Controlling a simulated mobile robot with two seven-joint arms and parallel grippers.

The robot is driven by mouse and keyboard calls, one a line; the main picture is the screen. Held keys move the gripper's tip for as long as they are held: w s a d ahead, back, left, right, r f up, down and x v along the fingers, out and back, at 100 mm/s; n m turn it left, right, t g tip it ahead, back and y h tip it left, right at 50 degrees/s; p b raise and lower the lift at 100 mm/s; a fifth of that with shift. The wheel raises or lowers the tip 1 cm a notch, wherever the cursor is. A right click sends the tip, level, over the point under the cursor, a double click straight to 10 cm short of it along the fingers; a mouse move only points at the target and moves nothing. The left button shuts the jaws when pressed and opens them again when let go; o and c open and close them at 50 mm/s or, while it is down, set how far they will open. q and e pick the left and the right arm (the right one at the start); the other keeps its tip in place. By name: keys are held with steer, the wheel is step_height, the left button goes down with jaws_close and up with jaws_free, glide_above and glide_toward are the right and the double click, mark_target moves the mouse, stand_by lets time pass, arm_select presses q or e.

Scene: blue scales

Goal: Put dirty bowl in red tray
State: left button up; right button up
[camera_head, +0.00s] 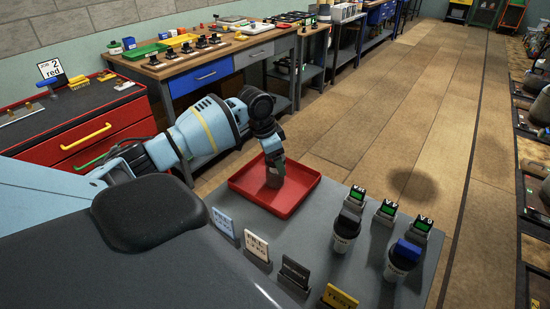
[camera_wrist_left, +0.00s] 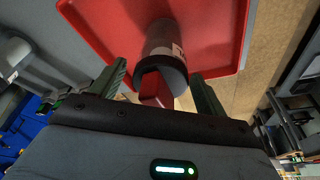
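The red tray (camera_head: 300,193) lies on the grey deck in the head view, and it fills the top of the left wrist view (camera_wrist_left: 100,30). My left gripper (camera_head: 274,178) points down over the tray. In the left wrist view its two fingers (camera_wrist_left: 160,88) are spread wide. Gaps show between the fingers and the red grip. The container appears to be in the tray. I cannot make out a clear bowl. My right gripper is out of view.
Two canisters stand on the deck right of the tray, one with a dark top (camera_head: 346,228) and one with a blue grip (camera_head: 408,251). Small label signs (camera_head: 257,246) line the deck's near side. A red drawer cabinet (camera_head: 85,135) and a workbench (camera_head: 205,65) stand at the left.

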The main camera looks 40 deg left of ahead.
arm_select(q)
steer(key=v, duration=1.2)
steer(key=shift+p, duration=0.45)
stand_by(1.0)
